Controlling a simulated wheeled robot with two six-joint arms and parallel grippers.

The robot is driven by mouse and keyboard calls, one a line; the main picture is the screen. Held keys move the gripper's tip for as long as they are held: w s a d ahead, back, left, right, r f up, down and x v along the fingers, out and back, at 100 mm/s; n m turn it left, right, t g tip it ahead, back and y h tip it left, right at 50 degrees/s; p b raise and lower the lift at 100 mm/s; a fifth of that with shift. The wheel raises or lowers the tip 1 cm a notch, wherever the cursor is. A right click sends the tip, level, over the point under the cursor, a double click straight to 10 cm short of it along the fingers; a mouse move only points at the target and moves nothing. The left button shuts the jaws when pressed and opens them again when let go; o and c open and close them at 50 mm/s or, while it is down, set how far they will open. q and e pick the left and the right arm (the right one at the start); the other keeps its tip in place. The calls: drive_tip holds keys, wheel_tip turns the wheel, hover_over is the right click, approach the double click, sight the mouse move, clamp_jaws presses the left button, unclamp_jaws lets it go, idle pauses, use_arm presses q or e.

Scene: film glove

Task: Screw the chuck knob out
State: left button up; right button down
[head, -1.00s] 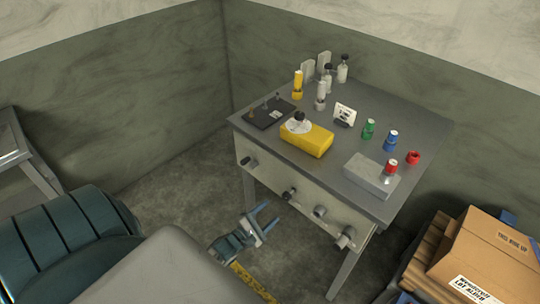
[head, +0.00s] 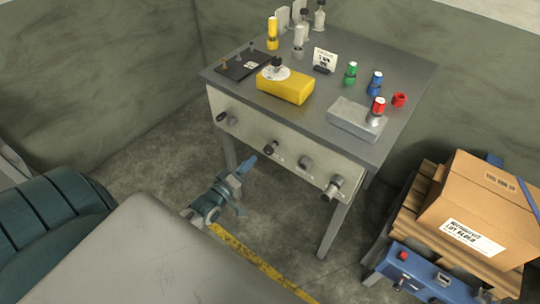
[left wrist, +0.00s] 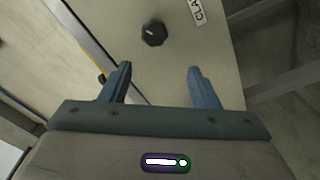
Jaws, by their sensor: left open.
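Several knobs sit along the bench's pale front panel. They include a black one at the left (head: 222,117), a black one nearer the middle (head: 270,147), a grey one (head: 305,163) and a larger dark one at the right (head: 331,188). Their labels are too small to read, so I cannot tell which is the chuck knob. My left gripper (head: 244,186) is open and empty, low in front of the panel. In the left wrist view, a black faceted knob (left wrist: 153,33) with a white mark lies beyond the open fingertips (left wrist: 159,72), apart from them. A cut-off label beside it reads "CLA".
The bench top (head: 345,75) carries a yellow box (head: 285,88), a grey block (head: 350,118) and colored bottles. A cardboard box (head: 480,205) on a pallet and a blue control box (head: 425,275) stand at right. Open floor lies left of the bench.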

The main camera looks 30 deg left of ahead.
sight(267, 152)
wheel_tip(267, 152, down, 4)
drive_tip(key=w+b, duration=0.3)
drive_tip(key=b, duration=0.2)
use_arm(q)
drive_tip(key=w+d+m+b, duration=0.1)
drive_tip(key=w+m, duration=0.2)
drive_tip(key=w+m+b, duration=0.1)
drive_tip(key=w+m, duration=0.2)
drive_tip(key=m, duration=0.1)
drive_tip(key=w+d+m+b, duration=0.1)
drive_tip(key=w+m, duration=0.2)
drive_tip(key=m, duration=0.1)
drive_tip(key=shift+w+d+f+h+b, duration=0.1)
drive_tip(key=shift+d+f+h+b, duration=0.1)
drive_tip(key=shift+d+h+b, duration=0.15)
drive_tip(key=shift+w, duration=0.55)
drive_tip(key=shift+r, duration=0.1)
use_arm(e)
drive_tip(key=w+a+r, duration=0.1)
drive_tip(key=w+r, duration=0.5)
drive_tip(key=w, duration=0.2)
drive_tip(key=shift+a+r, duration=0.15)
drive_tip(key=shift+r, duration=0.25)
use_arm(q)
drive_tip(key=c, duration=1)
